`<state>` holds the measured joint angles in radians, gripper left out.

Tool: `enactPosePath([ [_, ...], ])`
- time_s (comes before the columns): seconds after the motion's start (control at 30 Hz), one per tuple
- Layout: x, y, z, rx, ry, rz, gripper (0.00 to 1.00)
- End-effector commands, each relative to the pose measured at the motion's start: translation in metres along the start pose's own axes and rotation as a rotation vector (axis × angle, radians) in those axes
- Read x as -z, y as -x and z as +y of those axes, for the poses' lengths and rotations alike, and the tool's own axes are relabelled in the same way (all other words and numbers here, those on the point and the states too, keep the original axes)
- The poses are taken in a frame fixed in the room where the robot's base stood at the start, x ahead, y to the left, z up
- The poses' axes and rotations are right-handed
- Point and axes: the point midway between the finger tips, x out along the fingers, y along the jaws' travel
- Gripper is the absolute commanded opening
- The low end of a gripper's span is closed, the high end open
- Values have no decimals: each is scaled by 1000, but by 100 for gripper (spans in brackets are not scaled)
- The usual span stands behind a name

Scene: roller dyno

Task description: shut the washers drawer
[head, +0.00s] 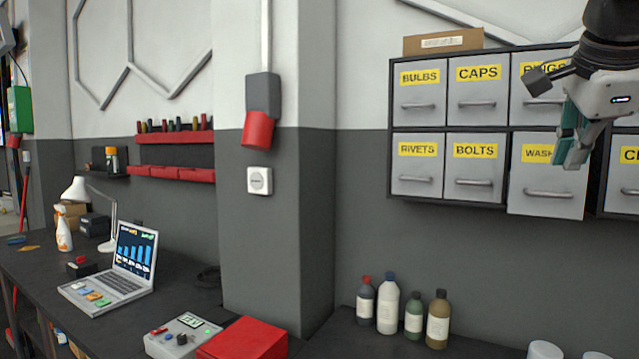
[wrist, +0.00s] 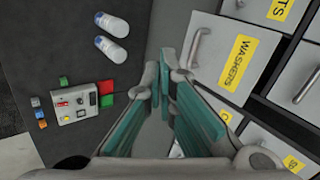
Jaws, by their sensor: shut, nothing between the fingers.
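The washers drawer (head: 547,190) is a grey front with a yellow label and a bar handle, in the lower row of the wall cabinet in the head view. It stands out a little from the rivets and bolts drawers beside it. It also shows in the wrist view (wrist: 222,78), where its handle is near the fingertips. My gripper (head: 568,160), with teal finger pads, is in front of the drawer's upper right part and hides the end of its label. It is shut and empty in the wrist view (wrist: 165,75). I cannot tell whether it touches the drawer.
The drawer cabinet (head: 518,131) has other labelled drawers that look closed, with a cardboard box (head: 443,41) on top. Several bottles (head: 388,305) and white cylinders (head: 545,350) stand on the bench below. A red box (head: 243,340) sits at the bench's left.

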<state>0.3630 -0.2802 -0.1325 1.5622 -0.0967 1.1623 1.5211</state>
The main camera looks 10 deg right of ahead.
Motion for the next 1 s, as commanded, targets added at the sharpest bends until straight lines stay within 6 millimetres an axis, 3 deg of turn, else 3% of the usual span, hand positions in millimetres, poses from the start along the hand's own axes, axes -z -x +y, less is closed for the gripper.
enactPosePath([
  [0.1,17,2,-16,12,-136,33,0],
  [0.33,23,-8,-21,15,-188,43,0],
  [0.8,27,-96,-21,12,-185,42,0],
  [1.0,31,-115,-37,17,-184,42,0],
])
